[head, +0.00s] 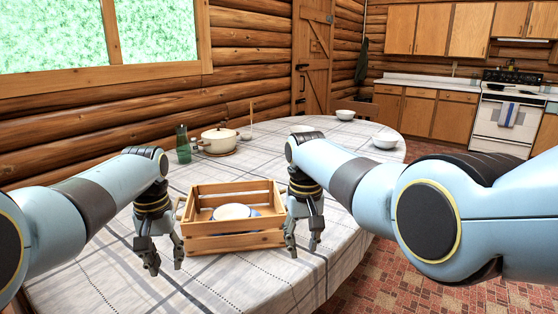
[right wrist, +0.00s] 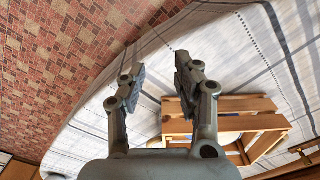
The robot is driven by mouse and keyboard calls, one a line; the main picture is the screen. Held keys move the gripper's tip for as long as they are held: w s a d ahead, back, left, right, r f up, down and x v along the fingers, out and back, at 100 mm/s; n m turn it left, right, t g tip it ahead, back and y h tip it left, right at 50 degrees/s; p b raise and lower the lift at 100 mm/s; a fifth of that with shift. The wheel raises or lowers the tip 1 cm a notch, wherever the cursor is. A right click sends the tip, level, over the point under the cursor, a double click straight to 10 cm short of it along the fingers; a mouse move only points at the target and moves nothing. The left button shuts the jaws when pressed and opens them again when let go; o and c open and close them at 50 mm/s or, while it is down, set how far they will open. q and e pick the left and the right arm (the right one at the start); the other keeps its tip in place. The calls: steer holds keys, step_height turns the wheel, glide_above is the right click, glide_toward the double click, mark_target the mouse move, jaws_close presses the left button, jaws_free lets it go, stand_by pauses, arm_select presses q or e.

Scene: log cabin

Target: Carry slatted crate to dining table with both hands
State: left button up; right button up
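The slatted wooden crate (head: 235,243) stands upright on the dining table (head: 85,285), near its front edge, with a white round dish (head: 231,211) inside. In the right wrist view the crate (right wrist: 262,122) is to the right of the fingers, partly hidden by one. My left gripper (head: 163,268) is open beside the crate's left end, with its fingers pointing down. My right gripper (head: 302,250) is open beside the crate's right end. Its fingers are apart and empty in the right wrist view (right wrist: 155,75). Neither gripper visibly holds the crate.
A cream pot (head: 218,141) and a green bottle (head: 183,148) stand behind the crate on the checked cloth. White bowls (head: 384,141) sit toward the table's far right. A stove (head: 505,115) and cabinets line the back wall. Red patterned floor (head: 375,285) is open at the right.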

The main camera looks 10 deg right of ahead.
arm_select(q)
steer(key=shift+w+f, duration=0.1)
steer(key=shift+w, duration=0.05)
arm_select(e)
step_height(320, 180, up, 12)
steer(key=w, duration=0.1)
steer(key=shift+f, duration=0.15)
